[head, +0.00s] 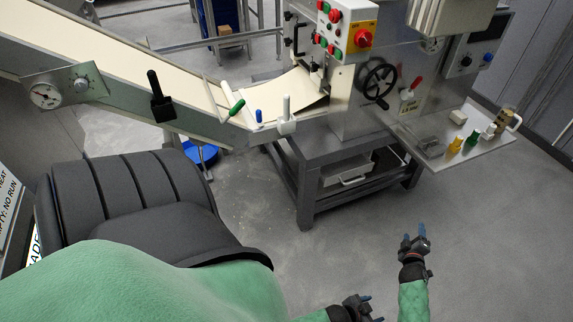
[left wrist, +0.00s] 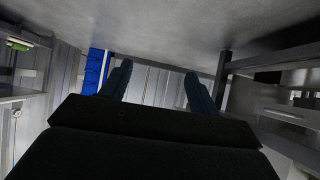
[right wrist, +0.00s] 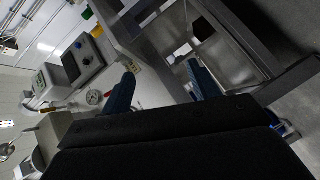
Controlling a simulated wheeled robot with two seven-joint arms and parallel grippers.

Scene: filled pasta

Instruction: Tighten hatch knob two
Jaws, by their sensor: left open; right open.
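The machine (head: 350,100) stands on a grey frame ahead of me. A hatch-like panel with a black handle (head: 297,40) and small dark knobs beside it shows at its upper left. I cannot tell which knob is hatch knob two. My left gripper (head: 370,308) is at the bottom edge of the head view, open and empty, well short of the machine. My right gripper (head: 414,240) is open and empty above the floor, in front of the machine and apart from it. Both pairs of fingers (left wrist: 158,88) (right wrist: 160,88) stand apart in the wrist views.
A sloping conveyor (head: 130,65) runs from the left into the machine. A black handwheel (head: 379,82) and a red-and-yellow switch panel (head: 348,28) are on the machine. A side shelf (head: 465,150) carries small coloured items. The floor (head: 350,240) between is clear.

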